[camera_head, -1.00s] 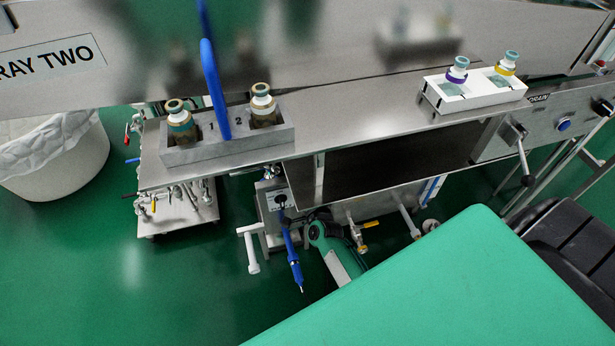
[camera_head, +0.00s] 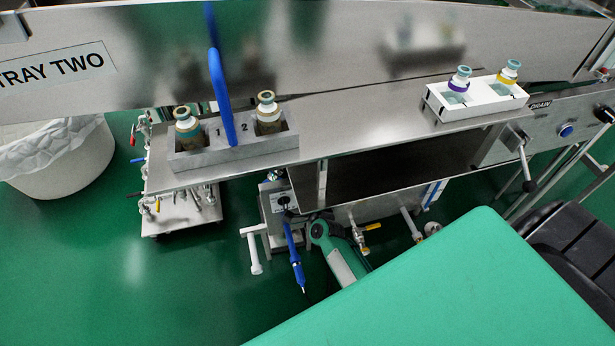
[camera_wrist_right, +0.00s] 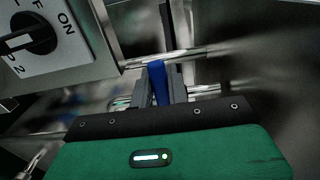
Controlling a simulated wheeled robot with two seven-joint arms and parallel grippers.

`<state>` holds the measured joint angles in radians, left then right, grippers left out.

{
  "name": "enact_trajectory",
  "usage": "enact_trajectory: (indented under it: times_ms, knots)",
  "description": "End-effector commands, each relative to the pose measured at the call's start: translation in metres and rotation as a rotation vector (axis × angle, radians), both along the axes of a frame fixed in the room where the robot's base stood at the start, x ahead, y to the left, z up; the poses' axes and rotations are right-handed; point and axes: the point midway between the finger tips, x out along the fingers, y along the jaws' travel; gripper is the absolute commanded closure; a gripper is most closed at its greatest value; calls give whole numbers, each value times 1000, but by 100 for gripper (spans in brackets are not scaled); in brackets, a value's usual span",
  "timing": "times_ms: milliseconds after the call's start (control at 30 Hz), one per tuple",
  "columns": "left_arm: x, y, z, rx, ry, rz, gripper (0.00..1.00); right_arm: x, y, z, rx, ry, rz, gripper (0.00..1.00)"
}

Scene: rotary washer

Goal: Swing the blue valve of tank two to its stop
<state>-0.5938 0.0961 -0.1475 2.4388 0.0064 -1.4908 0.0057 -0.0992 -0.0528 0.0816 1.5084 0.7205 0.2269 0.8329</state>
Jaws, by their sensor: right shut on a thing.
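In the right wrist view, a blue valve handle (camera_wrist_right: 158,83) stands between the two dark fingers of my right gripper (camera_wrist_right: 160,92). The gripper is shut on it, in front of a thin metal pipe (camera_wrist_right: 185,58). The fingers hide part of the handle, and I cannot tell its angle against its stop. My left gripper is in neither view.
A panel with a black rotary knob (camera_wrist_right: 32,38) marked ON is close at the wrist view's upper left. The steel counter (camera_head: 350,135) carries a grey bottle carrier (camera_head: 235,155) and a white bottle rack (camera_head: 477,107). Open green floor lies lower left.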

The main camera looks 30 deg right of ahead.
Motion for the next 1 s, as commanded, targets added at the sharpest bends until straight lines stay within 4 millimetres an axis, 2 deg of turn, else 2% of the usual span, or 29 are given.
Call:
enact_trajectory:
  times_ms: [67, 100, 200, 500, 633, 767, 1000]
  knots:
    - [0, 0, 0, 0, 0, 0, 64, 0, 0, 0, 4, -1, -1, 100]
    - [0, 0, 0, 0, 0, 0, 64, 0, 0, 0, 4, -1, -1, 82]
    - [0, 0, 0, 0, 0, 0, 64, 0, 0, 0, 3, -2, -1, 62]
    - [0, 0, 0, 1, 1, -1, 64, -1, 0, 0, 1, 0, 0, 62]
    - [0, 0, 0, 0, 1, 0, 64, -9, 2, 0, 1, 0, 0, 62]
    - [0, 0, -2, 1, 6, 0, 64, -28, 7, 0, 1, 2, 0, 62]
    - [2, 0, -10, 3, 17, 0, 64, -76, 18, -1, 1, 3, 1, 62]
